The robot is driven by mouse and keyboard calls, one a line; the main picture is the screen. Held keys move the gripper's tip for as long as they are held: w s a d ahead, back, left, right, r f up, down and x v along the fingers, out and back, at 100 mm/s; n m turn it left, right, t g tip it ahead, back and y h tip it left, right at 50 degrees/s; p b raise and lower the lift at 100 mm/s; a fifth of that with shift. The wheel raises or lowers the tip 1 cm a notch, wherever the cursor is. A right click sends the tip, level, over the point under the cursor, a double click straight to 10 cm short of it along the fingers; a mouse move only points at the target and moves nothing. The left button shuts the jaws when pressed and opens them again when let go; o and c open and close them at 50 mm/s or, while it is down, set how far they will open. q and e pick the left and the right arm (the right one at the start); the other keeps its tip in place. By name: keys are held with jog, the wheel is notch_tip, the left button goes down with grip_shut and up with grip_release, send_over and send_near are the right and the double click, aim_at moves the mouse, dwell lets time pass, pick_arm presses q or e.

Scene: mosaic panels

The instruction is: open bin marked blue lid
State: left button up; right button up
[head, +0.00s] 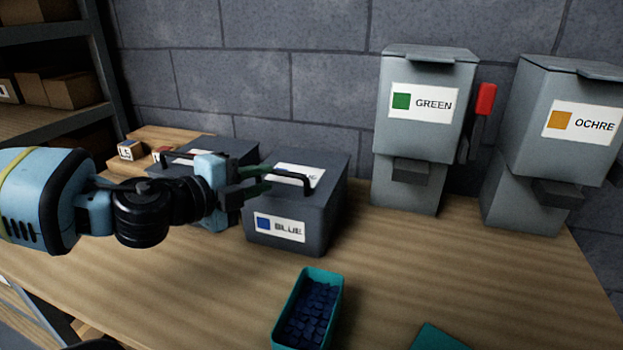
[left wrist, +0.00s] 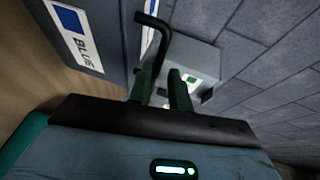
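The dark grey bin marked BLUE (head: 293,222), with a blue square on its label, stands on the workbench. Its lid looks down flat and carries a black bar handle (head: 296,178) and a white label. My left gripper (head: 256,180) is at the left end of this handle, above the lid. In the left wrist view the two green fingers (left wrist: 162,90) stand apart, with the black handle bar (left wrist: 160,40) running down between them, nearer the left finger. The bin's BLUE label (left wrist: 75,30) shows at upper left there. My right gripper is not in view.
Another dark bin (head: 225,148) stands left of the BLUE bin, partly behind my gripper. Grey GREEN (head: 420,125) and OCHRE (head: 550,150) dispensers stand at right. A teal tray of blue tiles (head: 309,310) is in front. The bench (head: 480,270) at right front is mostly clear.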

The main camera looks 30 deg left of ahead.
aim_at(282, 175)
pick_arm(q)
jog(key=shift+w+f, duration=0.15)
jog(key=b+x, duration=0.3)
jog(key=x, duration=0.2)
jog(key=shift+w+d+f, duration=0.1)
jog(key=shift+w, duration=0.3)
jog(key=shift+w+d, duration=0.1)
jog(key=shift+w, duration=0.75)
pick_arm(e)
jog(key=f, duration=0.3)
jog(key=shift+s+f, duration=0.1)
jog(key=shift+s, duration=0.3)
